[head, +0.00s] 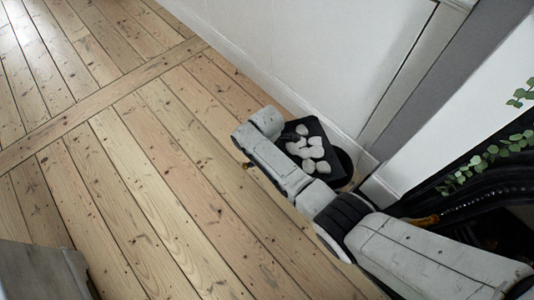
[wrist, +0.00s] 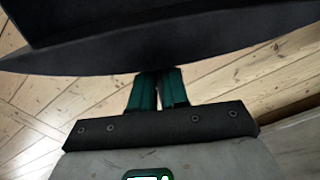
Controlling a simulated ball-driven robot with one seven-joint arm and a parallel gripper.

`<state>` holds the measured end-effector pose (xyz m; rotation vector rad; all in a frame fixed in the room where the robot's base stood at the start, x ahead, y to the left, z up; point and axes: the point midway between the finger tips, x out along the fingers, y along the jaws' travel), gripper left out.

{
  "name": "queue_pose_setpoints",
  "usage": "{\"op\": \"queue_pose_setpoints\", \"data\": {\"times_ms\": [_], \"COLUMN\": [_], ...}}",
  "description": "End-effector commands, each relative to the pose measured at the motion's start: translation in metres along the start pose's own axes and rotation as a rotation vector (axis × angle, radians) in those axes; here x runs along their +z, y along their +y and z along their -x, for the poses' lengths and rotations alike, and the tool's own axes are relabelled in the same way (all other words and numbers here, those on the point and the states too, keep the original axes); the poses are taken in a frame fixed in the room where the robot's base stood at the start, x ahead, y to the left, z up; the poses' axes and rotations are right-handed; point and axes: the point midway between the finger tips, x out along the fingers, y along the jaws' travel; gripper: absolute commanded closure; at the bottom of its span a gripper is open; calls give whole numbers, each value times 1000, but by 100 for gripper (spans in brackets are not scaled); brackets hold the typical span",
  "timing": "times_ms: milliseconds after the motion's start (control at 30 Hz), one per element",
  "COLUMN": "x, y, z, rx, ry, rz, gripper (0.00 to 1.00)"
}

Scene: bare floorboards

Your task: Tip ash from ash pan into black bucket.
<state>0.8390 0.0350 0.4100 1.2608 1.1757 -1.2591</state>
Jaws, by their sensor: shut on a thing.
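The ash pan (head: 325,136) is a dark, shallow, square tray holding several pale grey lumps (head: 307,152). In the head view it shows just beyond my forearm, close to the white wall. In the wrist view the pan's dark side (wrist: 150,57) spans the top of the picture. My gripper (wrist: 158,76) has its green fingers close together at the pan's near edge, shut on it. In the head view my arm hides the gripper.
The white wall (head: 300,50) and its skirting run close behind the pan. A leafy green plant (head: 490,152) stands at the right by dark objects. A grey box-like thing (head: 40,272) is at the lower left. The floorboards (head: 130,150) at left are clear.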

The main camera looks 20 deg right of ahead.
Motion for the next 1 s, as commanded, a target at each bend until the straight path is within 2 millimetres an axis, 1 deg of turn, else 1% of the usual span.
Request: {"op": "queue_pose_setpoints", "data": {"times_ms": [100, 467, 1000], "x": [0, -1, 7], "y": [0, 0, -7], "z": [0, 1, 17], "rx": [1, 2, 77], "ry": [-2, -4, 73], "rz": [27, 28, 26], "gripper": [100, 100, 100]}}
